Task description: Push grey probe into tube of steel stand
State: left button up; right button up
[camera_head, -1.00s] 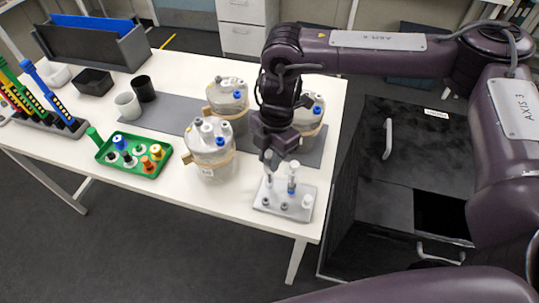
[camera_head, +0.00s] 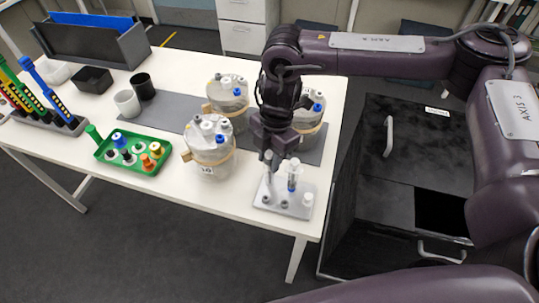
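The steel stand (camera_head: 268,203) is a pale metal plate near the front right corner of the white table. A slim grey-white upright piece (camera_head: 268,183), which looks like the tube and probe, rises from its left part. I cannot tell where tube ends and probe begins. A blue-banded clear piece (camera_head: 293,176) stands upright beside it, and a white cap (camera_head: 307,199) sits at the right edge. My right gripper (camera_head: 269,160) points down directly above the slim upright piece, close to or touching it. Its fingers are near together, but their grip is unclear. My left gripper is out of view.
Lidded vessels (camera_head: 210,152) stand behind and left of the stand on a grey mat (camera_head: 175,113). A green tray (camera_head: 112,161) of caps, cups (camera_head: 127,103) and a pen-like probe rack (camera_head: 52,122) are further left. A dark cabinet (camera_head: 390,180) stands right of the table.

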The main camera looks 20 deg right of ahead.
jog(key=o, duration=0.4)
jog(key=r, duration=0.5)
jog(key=d+r, duration=0.1)
jog(key=r, duration=0.1)
jog(key=shift+w+r+b, duration=0.25)
jog(key=shift+r+b, duration=0.1)
jog(key=shift+b, duration=0.05)
